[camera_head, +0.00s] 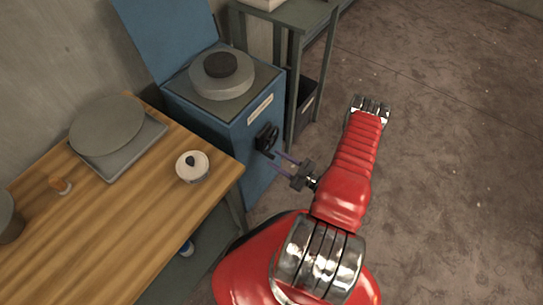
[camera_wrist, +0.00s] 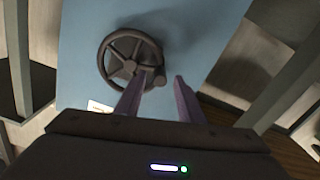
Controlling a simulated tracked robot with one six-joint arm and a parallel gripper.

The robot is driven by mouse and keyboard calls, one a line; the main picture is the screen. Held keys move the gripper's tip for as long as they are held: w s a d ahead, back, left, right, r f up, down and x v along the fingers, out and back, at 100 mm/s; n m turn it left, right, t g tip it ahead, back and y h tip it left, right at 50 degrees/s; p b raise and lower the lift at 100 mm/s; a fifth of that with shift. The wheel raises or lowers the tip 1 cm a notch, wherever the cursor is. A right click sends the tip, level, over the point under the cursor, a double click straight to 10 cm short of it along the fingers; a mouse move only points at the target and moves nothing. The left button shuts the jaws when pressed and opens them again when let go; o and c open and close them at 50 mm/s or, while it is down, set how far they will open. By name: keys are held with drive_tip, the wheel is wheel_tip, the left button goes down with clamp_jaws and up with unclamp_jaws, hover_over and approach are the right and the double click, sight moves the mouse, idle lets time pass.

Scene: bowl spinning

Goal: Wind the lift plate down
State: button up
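A blue cabinet (camera_head: 215,125) with its lid raised stands past the table. On its grey top sits a round light grey disc (camera_head: 222,88) with a smaller dark round piece (camera_head: 221,65) on it; I cannot tell which part is the lift plate. A dark handwheel (camera_head: 266,138) is on the cabinet's front. The wheel shows in the wrist view (camera_wrist: 112,50), with a knob (camera_wrist: 153,76) at its lower right. My gripper (camera_head: 277,162) is at the wheel, its purple fingers (camera_wrist: 160,78) apart. The knob appears between the fingertips, nearer the left one; contact is unclear.
A grey-green shelf stand (camera_head: 295,20) is close behind the wheel. The floor at right is clear.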

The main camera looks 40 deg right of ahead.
sight(271, 155)
drive_tip(key=shift+x, duration=1.75)
drive_tip(key=shift+c, duration=0.4)
clamp_jaws()
drive_tip(key=shift+d, duration=0.1)
